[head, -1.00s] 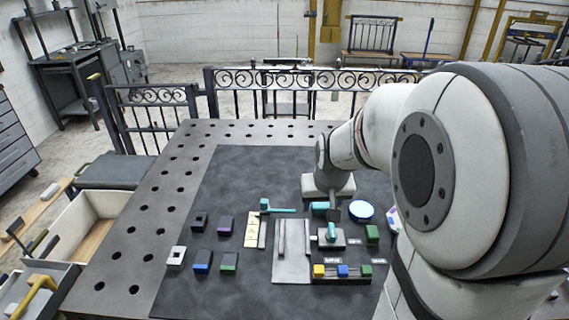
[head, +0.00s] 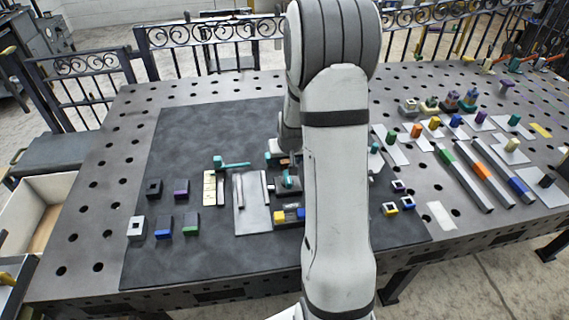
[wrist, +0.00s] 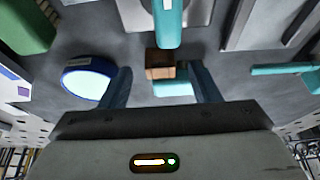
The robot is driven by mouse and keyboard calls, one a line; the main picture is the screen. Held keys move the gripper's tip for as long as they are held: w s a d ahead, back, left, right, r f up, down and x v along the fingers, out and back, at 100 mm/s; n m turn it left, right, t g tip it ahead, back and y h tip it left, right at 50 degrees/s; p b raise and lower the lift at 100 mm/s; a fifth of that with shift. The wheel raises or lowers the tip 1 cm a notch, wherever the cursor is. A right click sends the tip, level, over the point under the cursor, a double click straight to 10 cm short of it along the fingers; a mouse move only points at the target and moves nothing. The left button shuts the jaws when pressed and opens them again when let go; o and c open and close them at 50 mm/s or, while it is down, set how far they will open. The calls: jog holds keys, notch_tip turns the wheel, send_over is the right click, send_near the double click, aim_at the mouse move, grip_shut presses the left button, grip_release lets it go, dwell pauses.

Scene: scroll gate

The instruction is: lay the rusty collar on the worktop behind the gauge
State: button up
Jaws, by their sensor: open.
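A small rusty-brown block, likely the collar (wrist: 160,64), shows in the wrist view beside a teal block (wrist: 172,86). In the head view it is a small brown patch (head: 285,162), partly hidden. My gripper (wrist: 160,75) is open, with one finger on each side of the collar in the picture; no contact is visible. A round, blue-rimmed disc (wrist: 88,78), possibly the gauge, lies left of the collar in the wrist view; I cannot tell for sure. The dark worktop mat (head: 200,130) is bare behind the small parts.
A teal-handled tool (head: 232,164), a yellow marked plate (head: 210,188) and a grey plate (head: 251,215) lie left of my arm. Several coloured blocks stand further left. A teal bar (wrist: 168,22) reaches close to the collar. Rails and blocks fill the right side.

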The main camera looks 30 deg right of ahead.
jog(key=shift+x, duration=0.9)
jog(key=c, duration=1.2)
